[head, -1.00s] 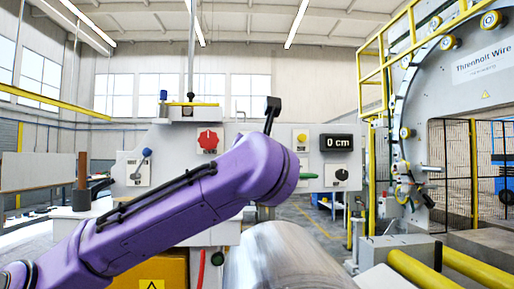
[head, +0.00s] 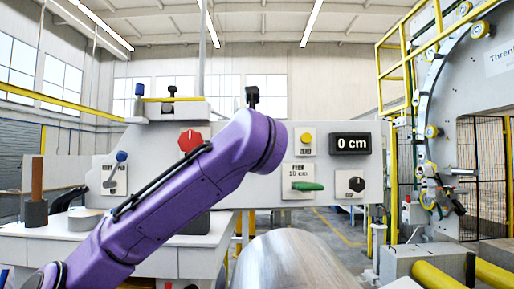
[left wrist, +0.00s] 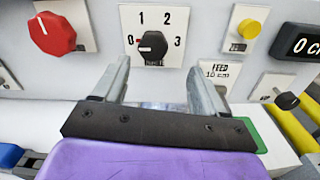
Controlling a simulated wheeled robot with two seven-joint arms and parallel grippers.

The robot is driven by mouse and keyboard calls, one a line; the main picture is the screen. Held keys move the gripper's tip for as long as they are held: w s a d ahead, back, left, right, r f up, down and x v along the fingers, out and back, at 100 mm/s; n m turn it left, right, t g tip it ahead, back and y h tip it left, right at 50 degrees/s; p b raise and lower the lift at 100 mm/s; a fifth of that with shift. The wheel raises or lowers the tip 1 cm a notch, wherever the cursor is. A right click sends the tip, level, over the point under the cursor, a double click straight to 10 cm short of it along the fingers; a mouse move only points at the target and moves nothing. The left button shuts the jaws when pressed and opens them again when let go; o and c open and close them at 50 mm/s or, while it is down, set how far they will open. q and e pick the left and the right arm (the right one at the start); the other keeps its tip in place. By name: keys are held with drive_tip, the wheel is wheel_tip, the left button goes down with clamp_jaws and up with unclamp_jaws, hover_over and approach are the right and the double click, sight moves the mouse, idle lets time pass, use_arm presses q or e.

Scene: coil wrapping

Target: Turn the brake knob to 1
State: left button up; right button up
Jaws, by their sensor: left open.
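The brake knob (left wrist: 153,46) is a black round knob on a white plate marked 0, 1, 2 and 3. In the head view the knob is hidden behind my purple left arm. My left gripper (left wrist: 158,67) is open in the left wrist view, with its two grey fingers spread below the knob plate, one to either side of the knob. Nothing is between them. I cannot tell from the picture how far the fingertips are from the panel. My right gripper is in no view.
Beside the dial are a red knob (left wrist: 52,34) and a yellow button (left wrist: 249,29). A large metal cylinder (head: 293,258) lies in front.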

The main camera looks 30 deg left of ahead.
use_arm(q)
drive_tip(key=p+x, duration=0.1)
drive_tip(key=x, duration=0.1)
drive_tip(key=p+x, duration=0.1)
drive_tip(key=x, duration=0.2)
drive_tip(key=p+x, duration=0.1)
drive_tip(key=x, duration=0.2)
drive_tip(key=shift+s+a+r, duration=0.1)
drive_tip(key=shift+s+a, duration=0.05)
drive_tip(key=shift+a, duration=0.3)
drive_tip(key=shift+s+d+r, duration=0.1)
drive_tip(key=shift+s+d, duration=0.05)
drive_tip(key=shift+s, duration=0.1)
drive_tip(key=c, duration=1.1)
